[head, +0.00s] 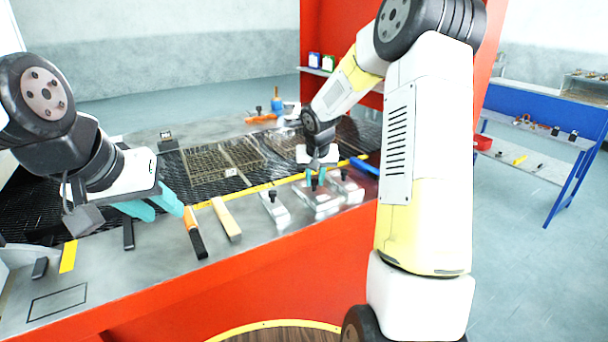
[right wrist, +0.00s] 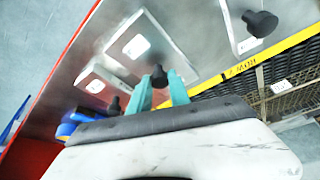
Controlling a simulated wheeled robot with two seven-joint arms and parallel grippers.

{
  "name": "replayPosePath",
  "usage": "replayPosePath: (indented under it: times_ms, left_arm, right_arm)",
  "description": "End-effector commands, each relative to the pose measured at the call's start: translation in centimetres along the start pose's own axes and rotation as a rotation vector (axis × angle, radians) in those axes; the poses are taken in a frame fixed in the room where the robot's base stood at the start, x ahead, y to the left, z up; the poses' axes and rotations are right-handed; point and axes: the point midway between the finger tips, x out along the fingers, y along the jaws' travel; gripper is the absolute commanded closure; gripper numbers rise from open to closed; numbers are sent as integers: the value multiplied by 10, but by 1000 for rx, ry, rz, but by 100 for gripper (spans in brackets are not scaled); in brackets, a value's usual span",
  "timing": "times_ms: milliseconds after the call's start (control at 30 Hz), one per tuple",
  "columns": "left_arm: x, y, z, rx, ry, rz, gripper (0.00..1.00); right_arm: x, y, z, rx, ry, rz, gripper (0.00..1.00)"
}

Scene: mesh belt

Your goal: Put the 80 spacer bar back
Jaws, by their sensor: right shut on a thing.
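Three flat metal pieces with black knobs and white labels lie on the steel counter: one at left (head: 273,210), one in the middle (head: 322,205), one at right (head: 347,190). The labels are too small to read, so I cannot tell which is the 80 spacer bar. My right gripper (head: 316,178) is over the middle piece. In the right wrist view its teal fingers (right wrist: 166,92) are shut on the black knob of the middle metal piece (right wrist: 140,42). I cannot tell whether that piece is lifted. My left gripper (head: 150,203) is open and empty above the counter.
A dark mesh belt (head: 290,183) with wire baskets (head: 208,163) runs behind a yellow line. An orange-and-black tool (head: 194,232), a wooden-coloured bar (head: 226,219) and a yellow strip (head: 68,256) lie on the counter. A black outlined rectangle (head: 57,302) at front left is empty.

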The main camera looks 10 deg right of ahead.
Motion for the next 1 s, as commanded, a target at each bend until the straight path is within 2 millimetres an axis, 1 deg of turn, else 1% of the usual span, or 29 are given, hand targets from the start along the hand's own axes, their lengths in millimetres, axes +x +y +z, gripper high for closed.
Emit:
replayPosePath:
  times_ms: [133,267,300,367,400,667,767,867,1000]
  left_arm:
    - [0,0,0,0,0,0,64]
    - [0,0,0,0,0,0,64]
    - [0,0,0,0,0,0,64]
    - [0,0,0,0,0,0,64]
    - [0,0,0,0,0,0,64]
    - [0,0,0,0,0,0,64]
    - [0,0,0,0,0,0,64]
    - [0,0,0,0,0,0,64]
    - [0,0,0,0,0,0,64]
  right_arm:
    - [-2,0,-2,0,4,0,100]
    - [1,0,0,0,3,0,100]
    - [2,0,0,1,2,0,71]
    - [2,0,0,1,2,0,59]
    - [2,0,0,1,2,0,55]
    - [1,0,0,1,2,0,55]
    - [-2,0,-1,1,3,0,55]
    - [-14,0,-2,1,6,1,55]
    - [-42,0,-2,2,8,0,55]
